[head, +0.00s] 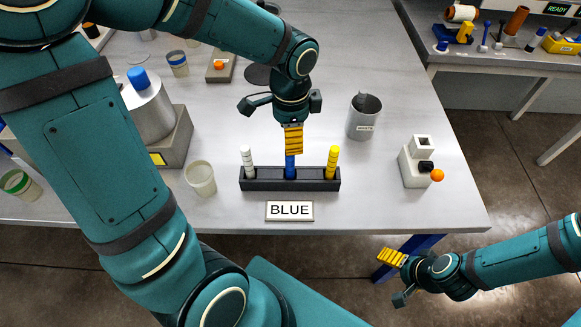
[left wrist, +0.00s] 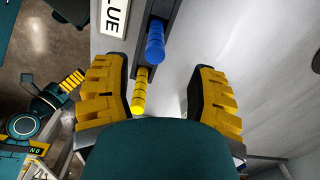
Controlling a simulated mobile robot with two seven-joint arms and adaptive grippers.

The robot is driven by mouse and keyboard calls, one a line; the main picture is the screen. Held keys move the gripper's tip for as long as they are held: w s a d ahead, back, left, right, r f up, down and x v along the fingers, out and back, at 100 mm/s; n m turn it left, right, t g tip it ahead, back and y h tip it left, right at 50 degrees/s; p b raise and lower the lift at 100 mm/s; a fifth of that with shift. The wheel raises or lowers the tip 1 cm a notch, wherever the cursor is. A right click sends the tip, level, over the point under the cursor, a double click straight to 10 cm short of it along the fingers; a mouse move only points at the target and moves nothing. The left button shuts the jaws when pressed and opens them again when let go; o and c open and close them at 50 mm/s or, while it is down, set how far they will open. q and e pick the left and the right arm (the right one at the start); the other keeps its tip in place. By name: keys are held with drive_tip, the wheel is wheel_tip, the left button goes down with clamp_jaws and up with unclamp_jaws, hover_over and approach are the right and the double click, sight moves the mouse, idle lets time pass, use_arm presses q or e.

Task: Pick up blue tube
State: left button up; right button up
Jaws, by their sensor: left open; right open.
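The blue tube (head: 290,167) stands upright in the middle of a dark rack (head: 267,184), between a white tube (head: 248,161) and a yellow tube (head: 332,162). My left gripper (head: 293,150) is above the rack, and its fingers hide the top of the blue tube in the head view. In the left wrist view, the fingers are wide apart and empty. There the blue tube (left wrist: 155,40) shows ahead of the fingertips and the yellow tube (left wrist: 138,102) nearer the camera. My right gripper (head: 386,256) is open and empty, off the table's front edge.
A "BLUE" sign (head: 290,211) lies in front of the rack. A clear cup (head: 201,179) stands left of it. A grey waste cup (head: 362,122) and a white device with an orange knob (head: 416,163) stand to the right. A metal bath (head: 149,108) is at left.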

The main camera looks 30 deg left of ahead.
sight(290, 167)
use_arm(q)
wheel_tip(290, 167, down, 6)
drive_tip(key=b, duration=0.1)
drive_tip(key=shift+s+f, duration=0.15)
drive_tip(key=shift+s, duration=0.2)
drive_tip(key=shift+d, duration=0.1)
clamp_jaws()
